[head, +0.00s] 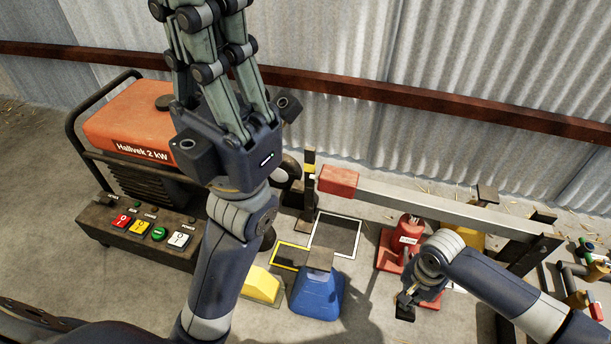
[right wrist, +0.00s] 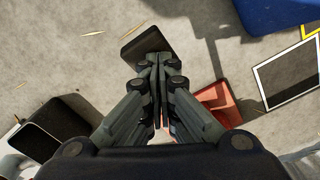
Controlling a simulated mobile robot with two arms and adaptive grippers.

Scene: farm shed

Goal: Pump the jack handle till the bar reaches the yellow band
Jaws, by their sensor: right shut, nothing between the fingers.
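The red jack (head: 408,240) stands under a grey bar (head: 430,203) with a red end (head: 338,181). A dark post (head: 308,205) beside that end carries a yellow band (head: 309,169); the red end shows slightly lower in the picture, but I cannot tell their exact heights. My right gripper (head: 408,297) is beside the jack, fingers shut and empty. In the right wrist view, a dark flat pad (right wrist: 146,42) lies just beyond the shut fingertips (right wrist: 158,62); I cannot tell if they touch. The handle is not clearly visible. My left gripper (head: 202,12) is raised, fingers apart, tips partly cut off.
An orange generator (head: 130,110) with a button panel (head: 150,232) stands at left. A blue block (head: 318,292) and a yellow wedge (head: 262,284) sit on the floor near outlined squares. A rack with coloured handles (head: 580,298) is at right. A corrugated wall closes the back.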

